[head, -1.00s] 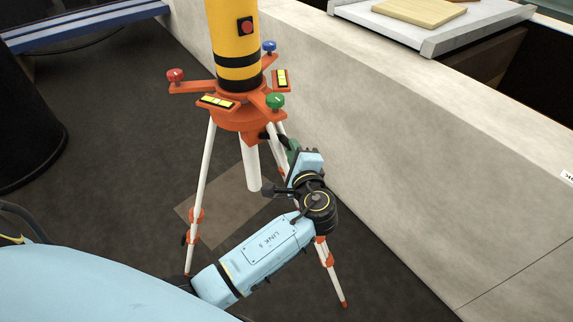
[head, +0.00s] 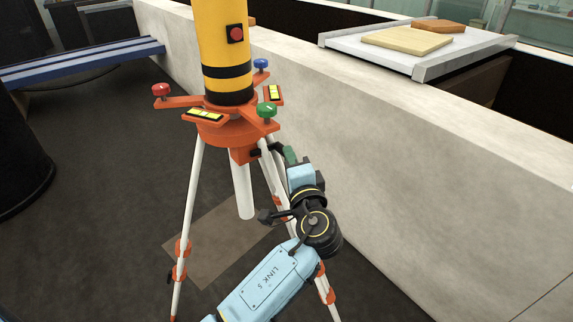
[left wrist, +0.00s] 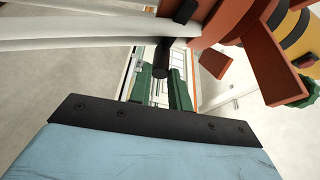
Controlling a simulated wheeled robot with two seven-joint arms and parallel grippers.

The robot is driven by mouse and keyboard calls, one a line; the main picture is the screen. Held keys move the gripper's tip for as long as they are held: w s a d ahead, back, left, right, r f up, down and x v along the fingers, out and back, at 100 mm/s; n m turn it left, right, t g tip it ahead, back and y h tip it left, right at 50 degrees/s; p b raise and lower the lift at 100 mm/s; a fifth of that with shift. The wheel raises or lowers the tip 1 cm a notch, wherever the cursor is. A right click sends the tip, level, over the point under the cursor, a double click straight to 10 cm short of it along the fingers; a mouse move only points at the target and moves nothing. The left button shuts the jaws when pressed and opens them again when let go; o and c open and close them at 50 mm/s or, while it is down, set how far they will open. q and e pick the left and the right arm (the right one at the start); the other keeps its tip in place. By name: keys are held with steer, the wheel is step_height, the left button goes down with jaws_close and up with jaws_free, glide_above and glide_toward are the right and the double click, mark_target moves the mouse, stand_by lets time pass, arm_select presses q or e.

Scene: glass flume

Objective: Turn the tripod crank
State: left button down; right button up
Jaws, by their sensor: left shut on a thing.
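The orange tripod (head: 218,130) stands upright on white legs and carries a yellow, black-banded column (head: 226,50). Its crank (head: 256,153) sticks out under the head, on the right side. My left gripper (head: 289,154) is at the crank's outer end, partly hidden by its own wrist. In the left wrist view, the green fingers of my left gripper (left wrist: 161,84) are shut on the dark crank handle (left wrist: 161,60). The orange tripod head (left wrist: 235,22) shows at upper right there. My right gripper is in neither view.
A pale low wall (head: 400,150) runs close along the right of the tripod. A tray (head: 420,45) with boards lies on top of it. A blue bench (head: 80,65) and a black round container (head: 20,160) stand at left. Dark floor (head: 110,210) is open left of the tripod.

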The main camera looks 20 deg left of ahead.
arm_select(q)
steer(key=c, duration=1.3)
jaws_free()
steer(key=b+v, duration=0.1)
steer(key=v, duration=1.2)
steer(key=shift+s, duration=0.15)
steer(key=shift+d, duration=0.1)
